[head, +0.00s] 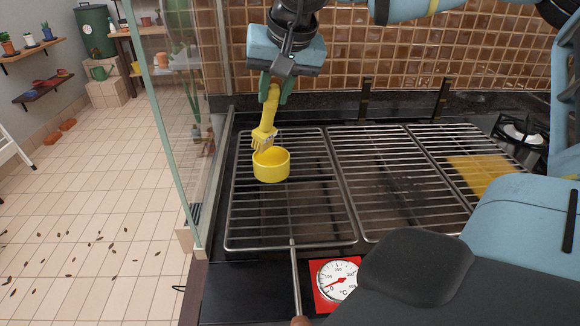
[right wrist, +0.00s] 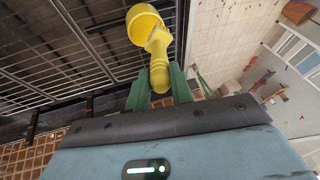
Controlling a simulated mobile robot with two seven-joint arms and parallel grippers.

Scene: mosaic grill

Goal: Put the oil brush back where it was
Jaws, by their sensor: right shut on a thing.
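My right gripper (head: 276,86) is shut on the handle of the yellow oil brush (head: 266,120), above the left part of the grill. The brush hangs tilted, its bristles down at the rim of a small yellow bowl (head: 271,167). The bowl stands upright on the left grill grate (head: 300,215). In the right wrist view, the green fingers of my right gripper (right wrist: 160,88) hold the brush (right wrist: 158,62), whose head overlaps the bowl (right wrist: 143,22). I cannot tell whether the bristles touch the bowl. My left gripper is not in view.
Two more grates (head: 385,180) lie to the right, with a yellow patch under the far right one. A glass panel (head: 170,130) stands along the grill's left side. A thermometer dial (head: 336,282) and a metal rod (head: 295,275) are at the front. A tiled wall (head: 400,70) closes the back.

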